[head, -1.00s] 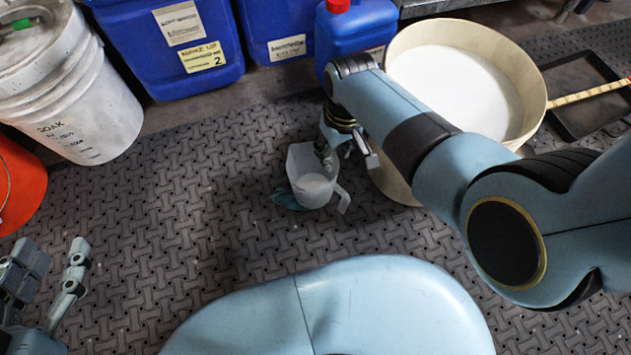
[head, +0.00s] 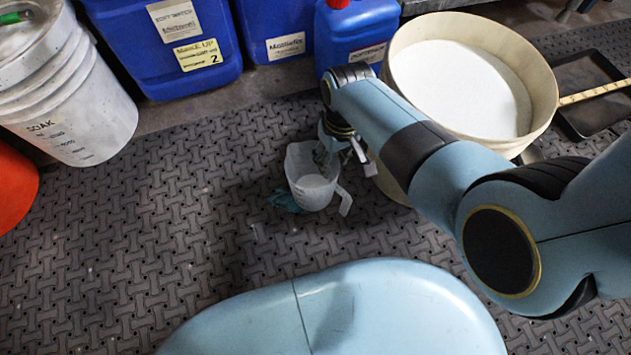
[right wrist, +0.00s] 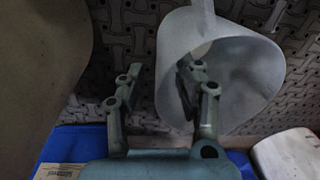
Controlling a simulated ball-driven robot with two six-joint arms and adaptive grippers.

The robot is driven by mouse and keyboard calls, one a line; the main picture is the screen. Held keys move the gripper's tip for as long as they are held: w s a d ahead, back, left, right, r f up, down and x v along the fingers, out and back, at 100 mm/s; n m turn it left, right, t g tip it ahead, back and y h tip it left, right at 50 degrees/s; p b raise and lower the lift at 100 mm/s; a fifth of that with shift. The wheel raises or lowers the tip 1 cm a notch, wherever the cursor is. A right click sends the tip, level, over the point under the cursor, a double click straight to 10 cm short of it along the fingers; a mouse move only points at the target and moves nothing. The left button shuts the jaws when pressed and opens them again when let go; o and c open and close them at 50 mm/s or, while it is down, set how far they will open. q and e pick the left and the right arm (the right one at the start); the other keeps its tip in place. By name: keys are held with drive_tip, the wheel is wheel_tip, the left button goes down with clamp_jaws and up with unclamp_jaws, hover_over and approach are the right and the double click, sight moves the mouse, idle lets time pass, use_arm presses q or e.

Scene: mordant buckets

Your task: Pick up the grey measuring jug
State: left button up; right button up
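The grey measuring jug (head: 314,192) stands on the dark mat in the middle of the head view, its handle toward the lower right. My right gripper (head: 334,152) is at the jug's rim on its far right side. In the right wrist view the jug (right wrist: 240,75) fills the upper right with its mouth toward the camera. My right gripper (right wrist: 160,82) is open there, one finger inside the mouth and the other outside, with the jug's wall between them. A gap shows beside the outer finger. My left gripper is out of view.
A teal crumpled item (head: 283,201) lies against the jug's left side. A large round tub (head: 402,70) with white contents stands close to the right. Blue containers (head: 165,75) line the back, and a white bucket (head: 90,120) stands left.

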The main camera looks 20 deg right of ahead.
clamp_jaws()
idle(0.8)
